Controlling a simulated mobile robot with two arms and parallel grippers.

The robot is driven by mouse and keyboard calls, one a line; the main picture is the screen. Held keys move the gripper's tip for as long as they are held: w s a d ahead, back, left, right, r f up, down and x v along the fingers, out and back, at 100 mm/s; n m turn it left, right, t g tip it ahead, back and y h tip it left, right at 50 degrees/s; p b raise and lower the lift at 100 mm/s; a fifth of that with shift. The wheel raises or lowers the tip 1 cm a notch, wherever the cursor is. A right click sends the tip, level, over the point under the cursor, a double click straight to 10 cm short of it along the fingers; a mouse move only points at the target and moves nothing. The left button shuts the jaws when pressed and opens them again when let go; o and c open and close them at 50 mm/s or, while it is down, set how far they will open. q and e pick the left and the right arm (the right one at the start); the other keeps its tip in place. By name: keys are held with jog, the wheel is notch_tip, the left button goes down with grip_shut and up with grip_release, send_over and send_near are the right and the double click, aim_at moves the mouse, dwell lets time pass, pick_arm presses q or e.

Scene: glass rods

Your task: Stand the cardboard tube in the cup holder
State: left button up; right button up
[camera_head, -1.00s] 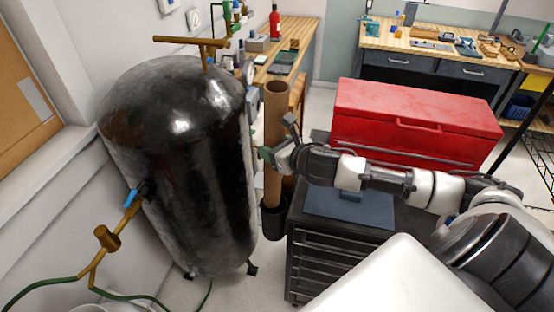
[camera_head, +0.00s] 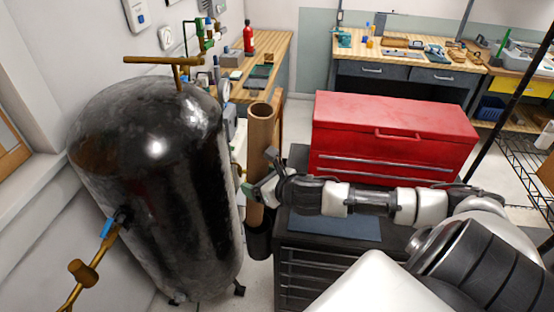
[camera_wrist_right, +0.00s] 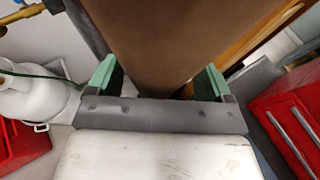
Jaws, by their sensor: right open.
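The brown cardboard tube (camera_head: 261,135) stands upright in the head view, between the black tank and the tool cabinet. Its lower end is inside the black cup holder (camera_head: 258,242), whose inside is hidden. My right gripper (camera_head: 258,178) is open at the tube's middle, with its fingers on either side. In the right wrist view the tube (camera_wrist_right: 185,40) fills the space between the green fingertips (camera_wrist_right: 158,80). Whether the fingertips touch it is not clear. My left gripper is not in view.
The large black tank (camera_head: 150,170) stands close on the left. A dark tool cabinet (camera_head: 300,270) with a blue-grey mat (camera_head: 335,228) is on the right, and a red tool chest (camera_head: 390,130) is behind it. Wooden workbenches (camera_head: 400,55) stand at the back.

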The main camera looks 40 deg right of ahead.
jog(key=v, duration=1)
dwell(0.4)
